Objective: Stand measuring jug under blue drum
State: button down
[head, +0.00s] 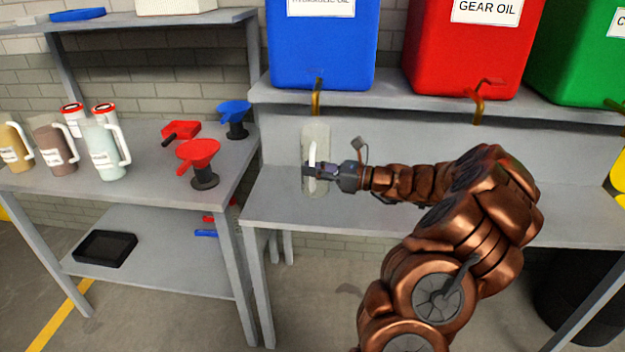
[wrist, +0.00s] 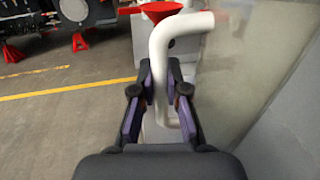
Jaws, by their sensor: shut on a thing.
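The measuring jug (head: 318,137), clear with a white handle, stands upright in the head view below the brass tap (head: 317,97) of the blue drum (head: 322,50). My gripper (head: 312,170) is shut on its handle from the right. In the wrist view the white handle (wrist: 160,75) runs between the two fingers (wrist: 159,110), and the see-through jug body fills the right side. The jug's base is close to the lower grey shelf (head: 400,212); I cannot tell whether it touches.
A red drum (head: 470,50) and a green drum (head: 585,55) stand right of the blue one. The left bench (head: 150,190) holds several jugs and red and blue funnels (head: 199,158). The lower shelf is clear right of my gripper, below my arm.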

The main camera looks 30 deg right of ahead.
aim_at(312, 189)
jog(key=shift+w+f, duration=0.1)
jog(key=shift+f, duration=1.75)
jog(key=c, duration=1.2)
grip_release()
jog(key=v, duration=1.2)
jog(key=shift+b, duration=0.35)
